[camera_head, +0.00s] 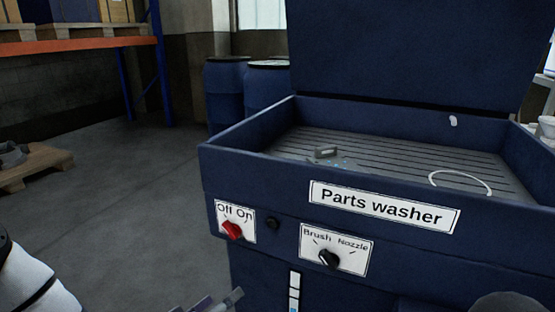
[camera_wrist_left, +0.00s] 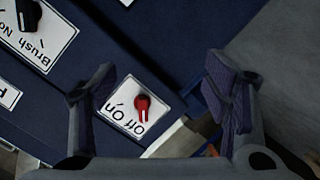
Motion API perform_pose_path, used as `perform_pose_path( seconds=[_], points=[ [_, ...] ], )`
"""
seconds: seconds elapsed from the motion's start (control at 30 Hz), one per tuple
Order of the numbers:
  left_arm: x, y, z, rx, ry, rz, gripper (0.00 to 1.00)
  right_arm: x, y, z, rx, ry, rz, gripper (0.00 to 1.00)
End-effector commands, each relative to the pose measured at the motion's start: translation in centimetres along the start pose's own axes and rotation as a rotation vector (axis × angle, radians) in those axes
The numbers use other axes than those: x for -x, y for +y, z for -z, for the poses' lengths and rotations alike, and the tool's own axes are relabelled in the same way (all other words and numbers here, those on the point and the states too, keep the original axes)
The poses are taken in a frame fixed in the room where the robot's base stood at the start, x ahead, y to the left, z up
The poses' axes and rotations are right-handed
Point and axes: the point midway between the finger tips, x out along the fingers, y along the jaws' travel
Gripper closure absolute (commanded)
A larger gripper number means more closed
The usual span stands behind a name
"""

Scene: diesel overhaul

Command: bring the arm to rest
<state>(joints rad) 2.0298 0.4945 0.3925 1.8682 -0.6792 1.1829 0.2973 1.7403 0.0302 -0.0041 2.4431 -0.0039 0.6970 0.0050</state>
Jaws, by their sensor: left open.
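My left gripper (camera_head: 214,302) shows at the bottom edge of the head view, in front of the parts washer (camera_head: 255,180) and below its switch panel. In the left wrist view the left gripper (camera_wrist_left: 162,92) has its two fingers wide apart with nothing between them. The red Off/On knob (camera_head: 232,230) is on the washer's front; in the left wrist view the red knob (camera_wrist_left: 141,102) appears beyond the fingers, apart from them. Part of my left arm (camera_head: 32,280) shows at the lower left. My right gripper is not in view.
The black Brush/Nozzle knob (camera_head: 329,258) is right of the red one. The washer's lid stands open; a small metal part (camera_head: 325,153) and a pale hose loop (camera_head: 460,181) are in its basin. Blue drums (camera_head: 226,95) stand behind. The floor (camera_head: 120,200) at left is mostly clear.

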Motion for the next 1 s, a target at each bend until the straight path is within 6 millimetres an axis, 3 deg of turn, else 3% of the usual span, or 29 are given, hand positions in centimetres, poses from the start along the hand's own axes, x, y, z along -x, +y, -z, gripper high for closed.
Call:
perform_pose_path(
  seconds=[0.03,0.1,0.17,0.23,0.3,0.4,0.5,0.6,0.67,1.0],
  points=[
    [2.3,0.6,-3.4,-0.01,-0.126,0.063,0.3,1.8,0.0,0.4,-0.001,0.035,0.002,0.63],
    [6.5,-0.4,-8.8,-0.028,-0.316,0.177,0.3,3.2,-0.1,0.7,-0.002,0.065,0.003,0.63],
    [11.0,-1.2,-12.7,-0.051,-0.476,0.275,0.3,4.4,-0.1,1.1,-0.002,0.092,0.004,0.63],
    [17.0,-1.9,-16.1,-0.086,-0.656,0.386,0.3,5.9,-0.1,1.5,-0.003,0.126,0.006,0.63],
    [23.4,-2.5,-18.2,-0.124,-0.824,0.495,0.3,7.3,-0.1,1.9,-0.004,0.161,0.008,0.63],
    [31.5,-3.0,-19.3,-0.173,-1.017,0.633,0.3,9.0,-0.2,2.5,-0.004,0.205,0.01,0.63],
    [37.2,-3.1,-19.2,-0.206,-1.145,0.732,0.3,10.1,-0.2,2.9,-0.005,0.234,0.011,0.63],
    [40.3,-3.2,-19.0,-0.22,-1.212,0.789,0.3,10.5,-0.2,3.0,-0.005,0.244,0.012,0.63],
    [41.0,-3.2,-19.0,-0.222,-1.229,0.801,0.3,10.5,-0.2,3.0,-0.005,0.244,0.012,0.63],
    [41.0,-3.3,-19.1,-0.219,-1.232,0.803,0.3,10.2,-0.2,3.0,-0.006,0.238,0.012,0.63]
  ],
)
